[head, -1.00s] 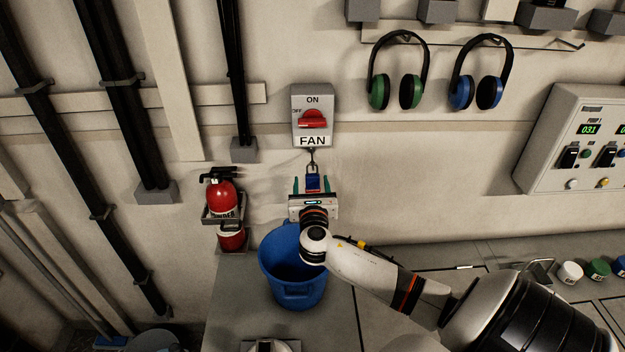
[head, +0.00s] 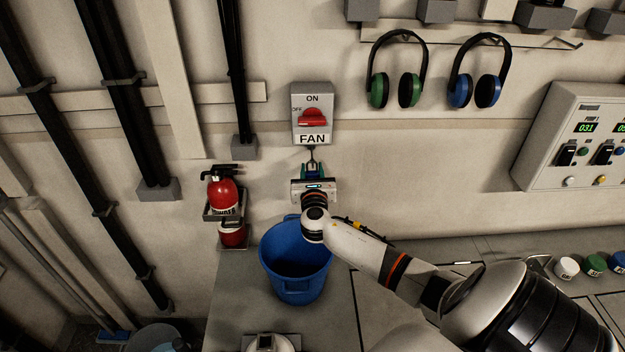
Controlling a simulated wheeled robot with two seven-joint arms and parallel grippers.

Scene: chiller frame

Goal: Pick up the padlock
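The small blue padlock (head: 314,171) hangs from a dark hook just below the FAN switch box on the wall. My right gripper (head: 314,170) reaches up to it from below. Its two green fingers stand close on either side of the padlock, and the gap between them is narrow, so it looks shut on it. The lower part of the padlock is partly hidden by the gripper body.
The FAN switch box (head: 312,114) with a red knob is right above. A blue bucket (head: 296,275) stands below my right wrist. A red fire extinguisher (head: 223,195) hangs to the left. Ear defenders (head: 398,72) and a control panel (head: 580,140) are to the right.

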